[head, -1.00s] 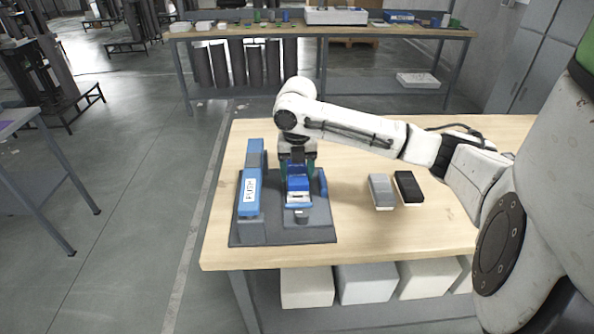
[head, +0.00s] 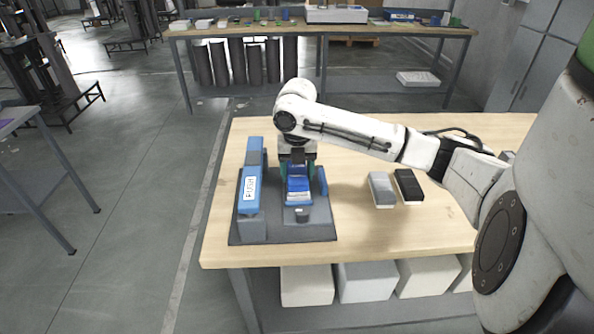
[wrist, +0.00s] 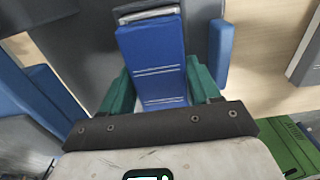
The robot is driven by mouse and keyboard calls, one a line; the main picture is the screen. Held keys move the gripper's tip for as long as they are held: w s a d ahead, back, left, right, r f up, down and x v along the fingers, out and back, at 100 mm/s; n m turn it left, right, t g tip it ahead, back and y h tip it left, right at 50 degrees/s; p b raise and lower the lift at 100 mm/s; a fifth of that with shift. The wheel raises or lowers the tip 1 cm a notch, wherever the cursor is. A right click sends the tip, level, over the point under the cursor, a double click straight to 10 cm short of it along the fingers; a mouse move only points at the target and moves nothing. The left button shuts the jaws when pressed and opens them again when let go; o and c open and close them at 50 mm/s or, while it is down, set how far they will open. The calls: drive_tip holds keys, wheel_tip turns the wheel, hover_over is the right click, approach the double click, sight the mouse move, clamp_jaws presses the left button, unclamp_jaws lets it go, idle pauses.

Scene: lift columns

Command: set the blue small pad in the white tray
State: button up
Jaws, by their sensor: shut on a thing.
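The blue small pad (head: 298,190) is between the green fingers of my gripper (head: 297,172), over the right part of a dark fixture on the wooden table. In the wrist view the pad (wrist: 152,50) shows pale lines across its top, and my gripper (wrist: 160,86) has a finger against each side. A pale edge shows at the pad's far end; I cannot tell whether the pad rests on the fixture. A white tray-like box (head: 337,16) stands on the far bench; I cannot tell if it is the task's tray.
The dark fixture (head: 270,236) has a blue block labelled PUSH (head: 250,187) left of my gripper and a blue upright (head: 322,182) close on its right. A grey pad (head: 381,189) and a black pad (head: 408,186) lie farther right. The table's front right is clear.

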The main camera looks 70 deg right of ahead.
idle(0.4)
drive_tip(key=o, duration=1.2)
drive_tip(key=shift+c, duration=0.2)
drive_tip(key=shift+o, duration=0.2)
drive_tip(key=shift+o, duration=0.6)
drive_tip(key=shift+r+p, duration=3)
drive_tip(key=shift+r, duration=0.75)
